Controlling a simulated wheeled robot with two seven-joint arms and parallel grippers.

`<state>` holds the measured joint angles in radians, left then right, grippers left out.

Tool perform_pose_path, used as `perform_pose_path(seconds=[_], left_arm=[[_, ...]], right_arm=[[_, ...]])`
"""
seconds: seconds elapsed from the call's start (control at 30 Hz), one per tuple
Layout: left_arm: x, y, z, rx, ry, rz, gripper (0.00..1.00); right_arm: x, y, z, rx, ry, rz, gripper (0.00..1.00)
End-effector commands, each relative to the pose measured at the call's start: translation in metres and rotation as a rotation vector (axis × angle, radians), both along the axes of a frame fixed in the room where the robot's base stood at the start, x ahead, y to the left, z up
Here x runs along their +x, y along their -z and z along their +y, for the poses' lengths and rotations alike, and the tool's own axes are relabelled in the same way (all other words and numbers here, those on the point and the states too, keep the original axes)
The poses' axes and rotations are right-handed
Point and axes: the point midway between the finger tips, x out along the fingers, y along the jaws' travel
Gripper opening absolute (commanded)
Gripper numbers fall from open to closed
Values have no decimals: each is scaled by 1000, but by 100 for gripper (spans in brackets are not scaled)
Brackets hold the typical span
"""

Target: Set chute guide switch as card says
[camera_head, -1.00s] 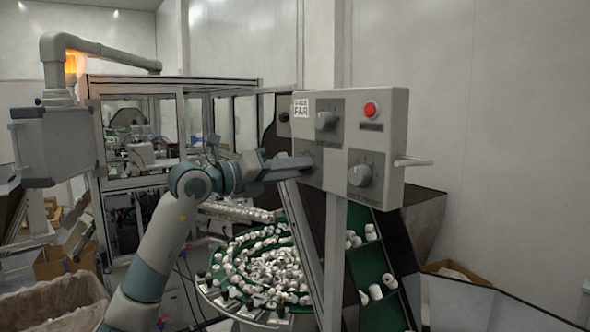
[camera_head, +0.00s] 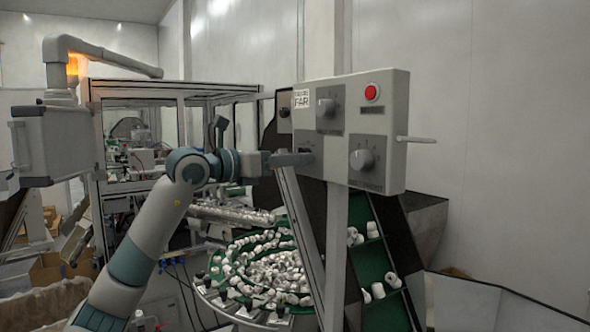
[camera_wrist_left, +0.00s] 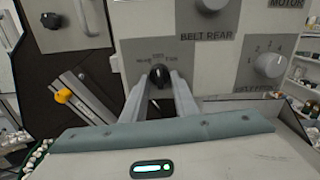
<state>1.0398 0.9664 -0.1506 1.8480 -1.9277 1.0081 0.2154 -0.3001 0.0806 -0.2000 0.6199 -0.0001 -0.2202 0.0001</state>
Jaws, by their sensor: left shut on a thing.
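The control panel (camera_head: 390,120) is a grey box. A white card (camera_head: 301,98) at its upper left shows a top line too small to read surely and the word FAR below. My left gripper (camera_head: 309,158) is at the panel's lower left and covers the switch there. In the left wrist view my left gripper (camera_wrist_left: 160,80) is shut on the black guide switch (camera_wrist_left: 158,73), one finger on each side. Small labels stand around this switch; the right one looks like FAR. Which label it points at I cannot tell. My right gripper is out of view.
The panel also bears a belt rear knob (camera_head: 326,107), another large knob (camera_head: 362,159), a red button (camera_head: 371,92) and a side handle (camera_head: 415,139). Below are a green bowl of white caps (camera_head: 262,270) and a green chute (camera_head: 374,262).

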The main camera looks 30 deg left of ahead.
Motion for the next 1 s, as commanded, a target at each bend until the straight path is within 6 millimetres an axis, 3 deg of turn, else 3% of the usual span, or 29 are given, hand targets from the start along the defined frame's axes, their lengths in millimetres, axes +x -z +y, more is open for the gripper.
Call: perform_pose_path(seconds=[0.6,1.0], left_arm=[[1,0,4,528,-1,-218,4],[2,-1,5,716,1,-294,4]], right_arm=[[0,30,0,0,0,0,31],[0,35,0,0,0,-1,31]])
